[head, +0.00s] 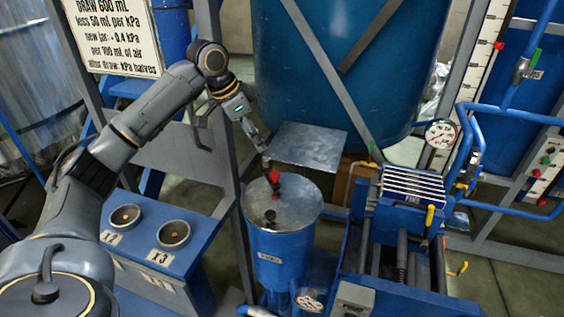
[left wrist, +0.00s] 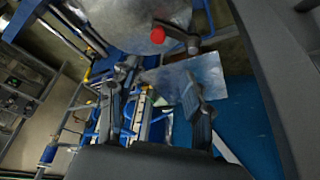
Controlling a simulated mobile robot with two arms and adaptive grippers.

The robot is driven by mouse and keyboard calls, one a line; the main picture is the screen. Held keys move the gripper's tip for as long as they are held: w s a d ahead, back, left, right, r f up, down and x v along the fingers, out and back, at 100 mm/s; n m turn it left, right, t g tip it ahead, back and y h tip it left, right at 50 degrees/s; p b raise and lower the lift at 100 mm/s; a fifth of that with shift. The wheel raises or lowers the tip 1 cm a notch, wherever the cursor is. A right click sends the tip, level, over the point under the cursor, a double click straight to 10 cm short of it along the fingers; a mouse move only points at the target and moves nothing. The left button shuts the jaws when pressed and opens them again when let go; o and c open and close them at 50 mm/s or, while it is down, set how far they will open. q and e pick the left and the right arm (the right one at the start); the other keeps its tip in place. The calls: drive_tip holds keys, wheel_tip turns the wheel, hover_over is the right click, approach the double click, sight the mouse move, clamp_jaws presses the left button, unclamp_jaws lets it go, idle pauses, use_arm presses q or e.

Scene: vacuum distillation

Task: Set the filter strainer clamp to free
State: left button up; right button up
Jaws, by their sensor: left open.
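The filter strainer looks to be the blue cylinder (head: 282,258) with a round grey metal lid (head: 300,203); its small label is too blurred to read. A red-tipped clamp handle (head: 274,177) stands at the back of the lid, and a black knob (head: 270,214) sits nearer its front. My left gripper (head: 265,158) is open and empty, just above and behind the red tip. In the left wrist view, the red tip (left wrist: 157,35) and its dark arm lie beyond the fingertips (left wrist: 160,72), apart from them. The lid (left wrist: 125,18) fills the top there. My right gripper is not in view.
A square metal plate (head: 308,145) lies behind the lid, below a large blue tank (head: 335,70). A blue machine with a striped block (head: 411,187) stands close on the right. A blue stand with two round sockets (head: 125,217) is on the left. Diagonal grey struts cross the space.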

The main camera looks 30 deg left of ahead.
sight(274, 174)
use_arm(q)
drive_tip(key=x, duration=0.3)
drive_tip(key=p+x, duration=0.1)
drive_tip(key=x, duration=0.2)
drive_tip(key=s+x, duration=0.1)
drive_tip(key=x, duration=0.2)
drive_tip(key=shift+d+f, duration=0.15)
drive_tip(key=shift+p+x, duration=0.4)
drive_tip(key=shift+x, duration=0.7)
drive_tip(key=shift+w+f, duration=0.15)
drive_tip(key=shift+f, duration=0.2)
drive_tip(key=shift+d+f, duration=0.1)
drive_tip(key=shift+f, duration=0.15)
drive_tip(key=shift+w+f, duration=0.15)
drive_tip(key=shift+c, duration=0.4)
drive_tip(key=c, duration=0.7)
clamp_jaws()
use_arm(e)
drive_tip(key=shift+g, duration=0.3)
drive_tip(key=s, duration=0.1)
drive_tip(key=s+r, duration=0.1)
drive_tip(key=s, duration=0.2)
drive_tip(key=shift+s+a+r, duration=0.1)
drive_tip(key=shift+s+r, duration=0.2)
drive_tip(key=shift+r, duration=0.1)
